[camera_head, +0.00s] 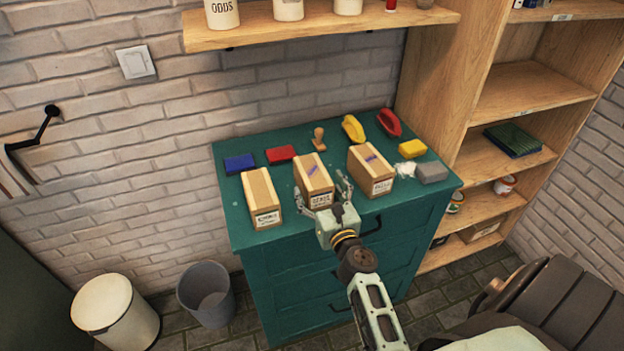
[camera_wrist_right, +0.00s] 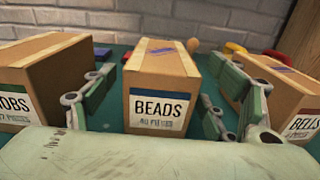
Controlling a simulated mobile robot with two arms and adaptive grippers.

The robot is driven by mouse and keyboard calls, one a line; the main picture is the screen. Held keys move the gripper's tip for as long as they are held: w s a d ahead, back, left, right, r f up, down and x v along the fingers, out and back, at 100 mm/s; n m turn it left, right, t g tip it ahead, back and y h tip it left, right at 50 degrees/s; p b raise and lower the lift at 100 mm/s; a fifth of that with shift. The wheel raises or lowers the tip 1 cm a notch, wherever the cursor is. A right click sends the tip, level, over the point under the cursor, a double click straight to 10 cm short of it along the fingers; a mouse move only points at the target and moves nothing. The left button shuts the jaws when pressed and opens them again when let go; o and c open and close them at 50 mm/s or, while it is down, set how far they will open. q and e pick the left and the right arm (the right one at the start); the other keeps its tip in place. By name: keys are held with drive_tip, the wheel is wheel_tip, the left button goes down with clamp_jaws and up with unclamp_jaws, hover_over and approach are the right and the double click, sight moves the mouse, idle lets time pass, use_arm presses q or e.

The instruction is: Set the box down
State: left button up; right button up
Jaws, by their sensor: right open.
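Three cardboard boxes stand in a row on the green dresser top (camera_head: 232,205). The middle box (camera_head: 313,179) has a label reading BEADS in the right wrist view (camera_wrist_right: 163,82). The left box (camera_head: 261,197) has a label ending in OBS, and the right box (camera_head: 370,171) is labelled BELLS (camera_wrist_right: 287,90). My right gripper (camera_head: 329,196) is open at the front of the middle box. In the wrist view its fingers (camera_wrist_right: 157,100) are on both sides of that box, with gaps showing. The box rests upright on the top. My left gripper is not in view.
Behind the boxes lie a blue block (camera_head: 239,163), a red block (camera_head: 281,154), a wooden stamp (camera_head: 319,139), a yellow item (camera_head: 353,128) and a red item (camera_head: 389,122). A yellow block (camera_head: 411,148) and grey block (camera_head: 432,172) lie at right. Shelves (camera_head: 520,90) stand right.

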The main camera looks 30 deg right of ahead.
sight(313, 175)
drive_tip(key=x, duration=0.5)
drive_tip(key=shift+w+d+f, duration=0.1)
drive_tip(key=shift+w, duration=0.1)
drive_tip(key=c, duration=1.8)
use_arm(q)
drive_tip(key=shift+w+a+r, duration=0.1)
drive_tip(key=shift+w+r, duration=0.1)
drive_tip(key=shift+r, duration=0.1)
use_arm(e)
drive_tip(key=shift+r, duration=0.2)
use_arm(q)
drive_tip(key=shift+p, duration=0.3)
use_arm(e)
drive_tip(key=shift+r, duration=0.1)
